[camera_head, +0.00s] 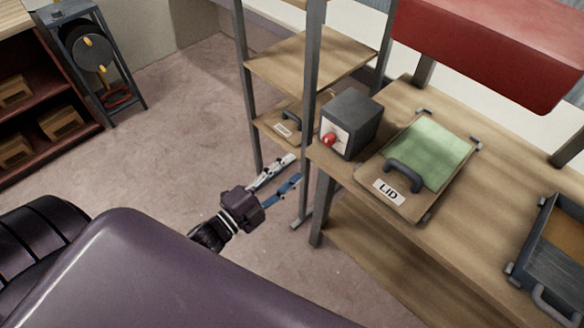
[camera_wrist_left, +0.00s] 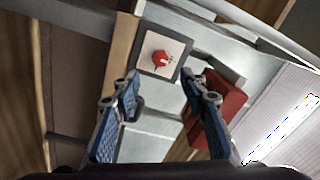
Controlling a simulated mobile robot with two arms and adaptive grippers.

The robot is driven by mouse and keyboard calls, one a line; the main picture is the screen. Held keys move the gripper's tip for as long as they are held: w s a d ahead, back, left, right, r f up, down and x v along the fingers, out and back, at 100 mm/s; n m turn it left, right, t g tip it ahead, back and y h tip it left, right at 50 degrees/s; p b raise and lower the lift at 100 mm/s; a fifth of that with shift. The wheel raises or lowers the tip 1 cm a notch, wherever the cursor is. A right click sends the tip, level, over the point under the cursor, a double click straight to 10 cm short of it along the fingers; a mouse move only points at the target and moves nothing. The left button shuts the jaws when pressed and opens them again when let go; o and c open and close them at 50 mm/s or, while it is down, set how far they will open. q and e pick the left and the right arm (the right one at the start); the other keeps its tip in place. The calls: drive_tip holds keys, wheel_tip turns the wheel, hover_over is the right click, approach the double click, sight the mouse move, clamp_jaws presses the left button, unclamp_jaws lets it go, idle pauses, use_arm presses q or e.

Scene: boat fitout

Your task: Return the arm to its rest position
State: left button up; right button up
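My left gripper (camera_head: 279,181) shows in the head view, low in front of the workbench's left end and near the shelf's uprights. Its two fingers are spread apart with nothing between them. In the left wrist view the blue-padded fingers of the left gripper (camera_wrist_left: 160,110) are also wide apart and empty. Beyond them that view shows the grey box with a red knob (camera_wrist_left: 161,60) on a pale face. My right gripper shows in neither view.
The workbench (camera_head: 470,215) carries the grey box with the red knob (camera_head: 362,122), a board marked LID (camera_head: 400,205) and a dark tray (camera_head: 540,245). A wooden shelf unit (camera_head: 290,60) stands to its left. A red cabinet (camera_head: 490,40) hangs above. The floor (camera_head: 180,130) at left is open.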

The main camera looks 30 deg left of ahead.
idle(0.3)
use_arm(q)
drive_tip(key=s+a+f+n+g+y, duration=0.1)
drive_tip(key=s+f+n+g+y, duration=0.15)
drive_tip(key=f, duration=0.75)
drive_tip(key=s+a+f+n+g+y, duration=0.1)
drive_tip(key=s+a+f+n+g, duration=0.2)
drive_tip(key=f, duration=0.7)
drive_tip(key=s+f+n+g+y, duration=0.1)
drive_tip(key=s+f+n+y, duration=0.2)
drive_tip(key=f, duration=0.7)
drive_tip(key=s+f+n+g, duration=0.2)
drive_tip(key=s+f, duration=0.4)
drive_tip(key=s, duration=0.4)
drive_tip(key=s+d+f+n+g, duration=0.1)
drive_tip(key=s+f+g, duration=0.3)
drive_tip(key=s, duration=0.6)
drive_tip(key=s+d+f+n+g, duration=0.1)
drive_tip(key=s+f+n+g, duration=0.2)
drive_tip(key=s+f, duration=0.6)
drive_tip(key=shift+s+d+g, duration=0.15)
drive_tip(key=shift+s+g, duration=0.3)
drive_tip(key=shift+s, duration=0.15)
